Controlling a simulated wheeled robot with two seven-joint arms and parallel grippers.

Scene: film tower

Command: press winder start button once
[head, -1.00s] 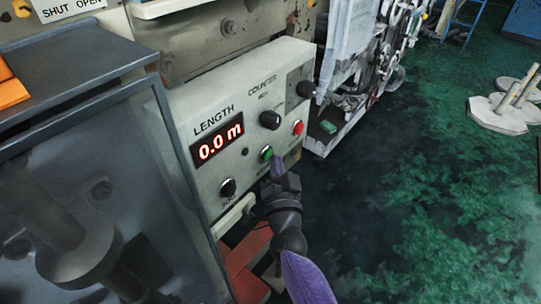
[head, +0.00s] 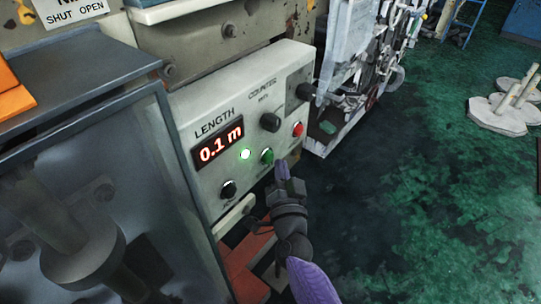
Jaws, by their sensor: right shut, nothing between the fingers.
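The winder control panel (head: 222,178) is a pale box with a lit red LENGTH display (head: 219,147) that reads 0.1 m. The green button (head: 267,156) is on its lower right part, with a lit whitish-green lamp (head: 245,154) just left of it. A red button (head: 297,129) is up and to the right. My right gripper (head: 282,167) has purple fingertips, is shut and empty, and sits just below and right of the green button. It looks slightly apart from the button. My left gripper is not in view.
Black knobs (head: 270,122) sit on the panel, another (head: 229,189) at its lower left. A dark-framed cabinet (head: 130,150) stands at the left. Machinery (head: 375,60) is behind on the right. Green floor (head: 430,190) is open at the right, with pale weighted bases (head: 500,112) farther off.

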